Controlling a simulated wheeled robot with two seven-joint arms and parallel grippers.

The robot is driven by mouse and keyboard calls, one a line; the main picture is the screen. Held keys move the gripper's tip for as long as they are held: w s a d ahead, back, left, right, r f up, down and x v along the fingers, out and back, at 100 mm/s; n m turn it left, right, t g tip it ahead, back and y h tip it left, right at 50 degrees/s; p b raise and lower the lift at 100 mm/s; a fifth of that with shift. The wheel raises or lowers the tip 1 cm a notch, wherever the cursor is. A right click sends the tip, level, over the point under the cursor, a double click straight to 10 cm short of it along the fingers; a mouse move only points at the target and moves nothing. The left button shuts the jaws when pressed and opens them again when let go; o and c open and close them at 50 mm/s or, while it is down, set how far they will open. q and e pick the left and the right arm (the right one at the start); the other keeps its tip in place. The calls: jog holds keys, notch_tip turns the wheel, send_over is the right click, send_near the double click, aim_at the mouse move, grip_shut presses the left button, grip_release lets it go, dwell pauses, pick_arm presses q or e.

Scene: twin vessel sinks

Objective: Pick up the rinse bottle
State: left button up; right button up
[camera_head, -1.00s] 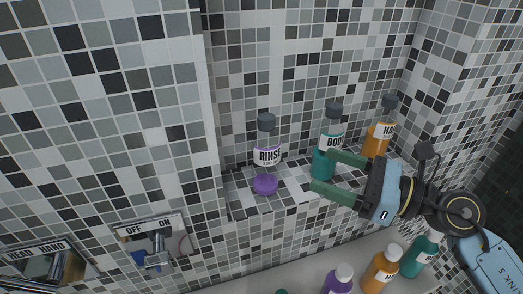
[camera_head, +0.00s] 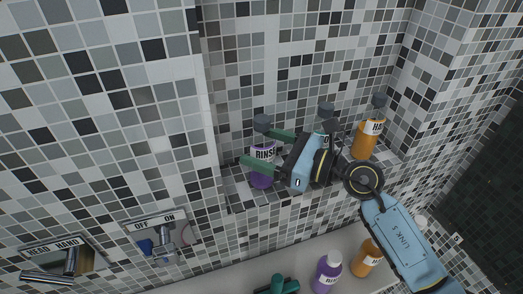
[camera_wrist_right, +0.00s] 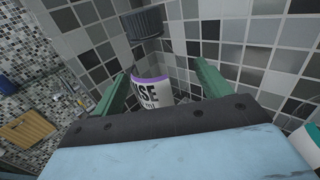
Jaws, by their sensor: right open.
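The rinse bottle (camera_head: 261,180) stands upright on the tiled ledge, with a purple body, a white label and a dark cap. My right gripper (camera_head: 256,147) is open beside it, with one green finger near its neck and the other crossing in front of its label. In the right wrist view the bottle's label (camera_wrist_right: 156,94) and dark cap show between the two spread fingers (camera_wrist_right: 161,72). I cannot tell whether either finger touches it. The lower part of the bottle is hidden there. My left gripper is not in view.
An orange bottle (camera_head: 366,144) stands on the ledge to the right. A dark-capped bottle is mostly hidden behind my right gripper. Below are a purple bottle (camera_head: 327,277), another orange one (camera_head: 366,262) and a dark green object (camera_head: 278,287). A tiled wall edge stands left of the ledge.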

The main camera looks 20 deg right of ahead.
jog(key=shift+w+a, duration=0.3)
jog(key=shift+a, duration=0.05)
jog(key=shift+c, duration=0.3)
jog(key=c, duration=0.9)
jog(key=shift+c, duration=1.1)
